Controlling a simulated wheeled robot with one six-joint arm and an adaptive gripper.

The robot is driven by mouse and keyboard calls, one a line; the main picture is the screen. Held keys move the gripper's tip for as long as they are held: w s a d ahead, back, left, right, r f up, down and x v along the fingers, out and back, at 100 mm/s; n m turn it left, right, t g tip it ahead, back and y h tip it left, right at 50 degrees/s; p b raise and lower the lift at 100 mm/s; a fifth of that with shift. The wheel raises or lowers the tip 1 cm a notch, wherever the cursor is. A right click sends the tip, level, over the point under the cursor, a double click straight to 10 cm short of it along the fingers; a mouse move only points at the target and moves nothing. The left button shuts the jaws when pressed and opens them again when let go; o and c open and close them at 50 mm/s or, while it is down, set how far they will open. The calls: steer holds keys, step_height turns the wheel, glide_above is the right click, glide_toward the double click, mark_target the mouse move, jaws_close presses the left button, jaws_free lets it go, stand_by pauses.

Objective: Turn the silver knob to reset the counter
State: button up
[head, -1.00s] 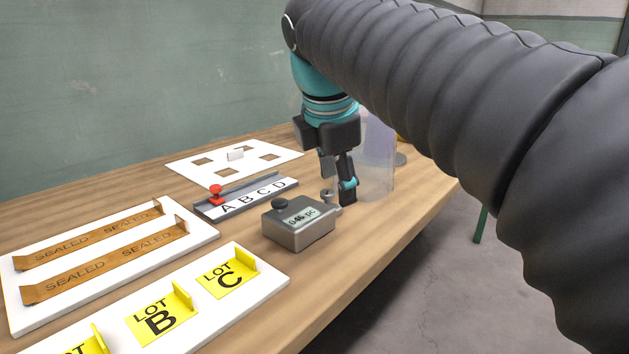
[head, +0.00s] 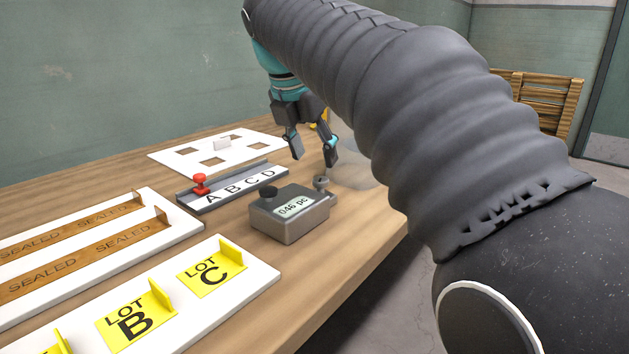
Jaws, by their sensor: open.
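The counter (head: 290,225) is a grey box on the wooden table. Its display reads "046 pc", and a black button (head: 268,192) sits on its top left. The silver knob (head: 321,183) sticks out at the counter's right side, near its back corner. My gripper (head: 315,158) points down with its two fingers spread apart and nothing between them. In the picture it is just above and behind the knob, apart from it. How far it is from the knob in depth is hard to tell.
A slider rail marked A B C D with a red knob (head: 200,185) lies left of the counter. Behind it is a white board with square holes (head: 185,160). A clear container (head: 352,170) stands behind my gripper. White boards with sealed strips and yellow lot cards (head: 212,268) fill the front left.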

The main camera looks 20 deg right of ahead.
mark_target(320, 179)
steer(key=b+x, duration=0.1)
steer(key=x, duration=0.5)
